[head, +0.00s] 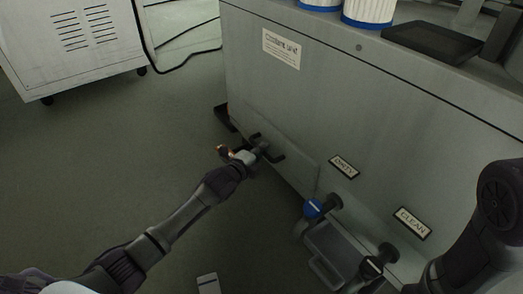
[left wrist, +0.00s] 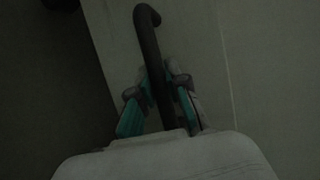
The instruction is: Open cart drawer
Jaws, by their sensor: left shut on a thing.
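The drawer front (head: 297,164) is a grey panel low on the left part of a large grey cabinet's long side. It carries a dark bar handle (head: 277,157). My left gripper (head: 259,148) reaches the handle from the left in the head view. In the left wrist view, the handle (left wrist: 147,45) runs as a black bent bar between the two teal-padded fingers of my left gripper (left wrist: 160,100), which is shut on it. The panel looks about flush with the cabinet; a small gap cannot be told. My right gripper is not in view.
To the right of the drawer are a blue-knobbed valve (head: 313,208), a black-knobbed valve (head: 372,267) and a grey tray (head: 335,243) between them. Labels DIRTY (head: 344,167) and CLEAN (head: 411,222) sit above. A white wheeled cabinet (head: 85,45) stands back left. Floor left of the drawer is clear.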

